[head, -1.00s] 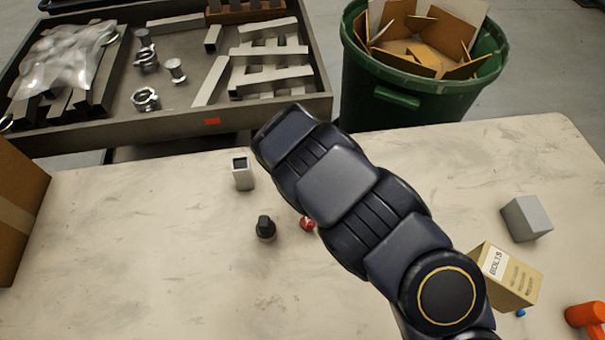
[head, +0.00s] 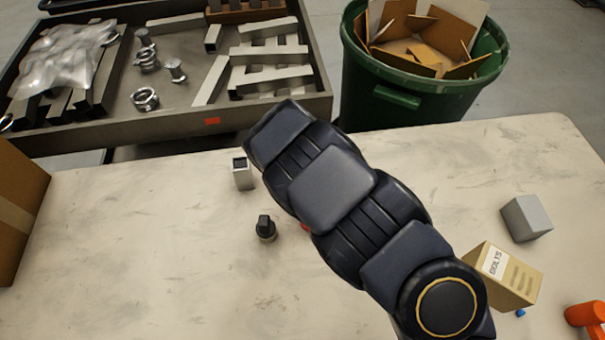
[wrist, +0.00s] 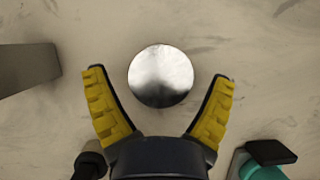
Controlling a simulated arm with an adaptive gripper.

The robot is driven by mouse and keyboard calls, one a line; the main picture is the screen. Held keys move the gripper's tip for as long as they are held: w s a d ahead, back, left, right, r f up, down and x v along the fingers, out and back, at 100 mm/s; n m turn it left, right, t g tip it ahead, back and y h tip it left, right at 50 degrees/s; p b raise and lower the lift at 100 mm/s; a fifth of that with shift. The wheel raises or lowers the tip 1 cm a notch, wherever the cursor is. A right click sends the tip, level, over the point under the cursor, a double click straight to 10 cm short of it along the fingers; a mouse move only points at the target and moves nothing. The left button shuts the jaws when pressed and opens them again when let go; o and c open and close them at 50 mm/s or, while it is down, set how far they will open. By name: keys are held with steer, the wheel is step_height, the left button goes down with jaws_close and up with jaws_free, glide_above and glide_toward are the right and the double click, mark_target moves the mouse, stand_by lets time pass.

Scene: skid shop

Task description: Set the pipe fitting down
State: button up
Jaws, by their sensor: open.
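The pipe fitting (wrist: 160,76) shows in the wrist view as a round, shiny metal face above the pale bench top (wrist: 250,45). My gripper (wrist: 158,79) is open, its yellow-padded fingers spread to the left and right of the fitting. A gap shows between the fitting and each finger. I cannot tell whether the fitting has more body below this face. In the head view my arm hides the fitting and the gripper.
A square tube (head: 242,173) and black knob (head: 266,228) stand left of my arm. A teal and black object (wrist: 264,165) is near the right finger. A bolts box (head: 506,275) and grey block (head: 527,218) are right. The bench's left middle is clear.

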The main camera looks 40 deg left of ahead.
steer(key=v, duration=1)
steer(key=shift+s+r, duration=0.2)
steer(key=shift+r, duration=0.05)
steer(key=shift+d, duration=0.15)
steer(key=w+d+r+m+t+h, duration=0.1)
steer(key=w+d+r+m+h, duration=0.2)
steer(key=w+d+r+m, duration=0.45)
steer(key=w+d+r+m+t+h, duration=0.2)
steer(key=d+r+m, duration=0.3)
steer(key=d+m, duration=0.6)
steer(key=s+d+r+m+g+h, duration=0.1)
steer(key=s+d+r+m+g, duration=0.15)
steer(key=s+d+m, duration=0.55)
steer(key=s+d+r+m+g+h, duration=0.1)
steer(key=s+d+r+m+g, duration=0.2)
steer(key=d+m, duration=0.45)
steer(key=s+m+g+y, duration=0.3)
steer(key=s+m, duration=0.6)
steer(key=s, duration=0.6)
steer(key=shift+r+y, duration=0.25)
steer(key=shift+y, duration=0.25)
